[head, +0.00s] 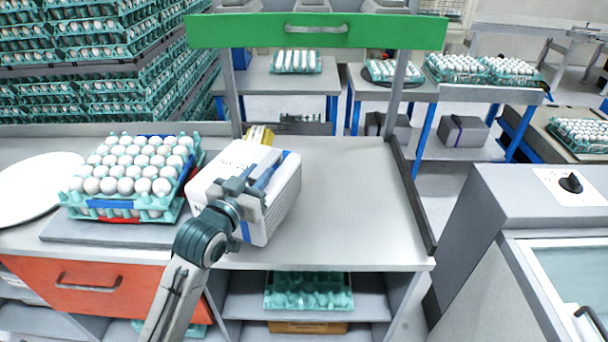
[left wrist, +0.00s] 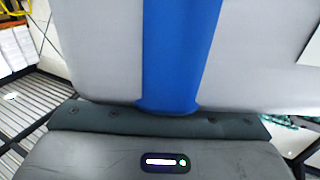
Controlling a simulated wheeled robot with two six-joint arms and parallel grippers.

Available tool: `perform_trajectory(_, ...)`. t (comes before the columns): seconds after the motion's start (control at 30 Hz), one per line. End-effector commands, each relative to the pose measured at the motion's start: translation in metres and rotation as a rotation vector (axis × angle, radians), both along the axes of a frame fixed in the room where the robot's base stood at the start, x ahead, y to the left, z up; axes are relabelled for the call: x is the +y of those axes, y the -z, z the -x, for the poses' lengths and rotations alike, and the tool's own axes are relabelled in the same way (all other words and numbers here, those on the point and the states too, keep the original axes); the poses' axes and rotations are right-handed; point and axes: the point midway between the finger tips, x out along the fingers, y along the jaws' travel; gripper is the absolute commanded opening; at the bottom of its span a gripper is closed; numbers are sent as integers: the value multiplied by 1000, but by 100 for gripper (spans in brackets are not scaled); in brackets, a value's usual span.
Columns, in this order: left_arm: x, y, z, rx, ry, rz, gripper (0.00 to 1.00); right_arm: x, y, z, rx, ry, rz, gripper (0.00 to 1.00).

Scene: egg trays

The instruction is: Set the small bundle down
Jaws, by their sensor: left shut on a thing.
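The small bundle (head: 278,210) is a white block with a blue strap. It sits tilted over the grey worktop (head: 345,200), just right of the egg tray stack. My left gripper (head: 250,182) is shut on it from the near side. In the left wrist view the bundle (left wrist: 90,50) fills most of the picture, its blue strap running up the middle. Whether its underside touches the worktop is hidden. My right gripper is not in view.
A strapped stack of egg trays (head: 125,208) stands close on the left, with a white round plate (head: 35,188) beyond it. A yellow item (head: 260,135) shows behind the bundle. The worktop to the right is clear up to a dark raised edge (head: 412,195). A green drawer front (head: 318,31) hangs above.

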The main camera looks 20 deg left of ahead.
Motion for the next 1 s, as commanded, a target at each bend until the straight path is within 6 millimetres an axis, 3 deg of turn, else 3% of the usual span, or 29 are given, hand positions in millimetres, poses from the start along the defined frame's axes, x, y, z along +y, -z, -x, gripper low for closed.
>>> perform_trajectory(0.6, -73, 6, -72, -4, 1, 3, 0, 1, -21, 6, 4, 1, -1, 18)
perform_trajectory(0.77, -78, 10, -78, -3, 1, -1, 0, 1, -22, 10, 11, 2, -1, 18)
perform_trajectory(1.0, -78, 39, -78, -1, 0, -1, 0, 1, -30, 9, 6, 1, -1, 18)
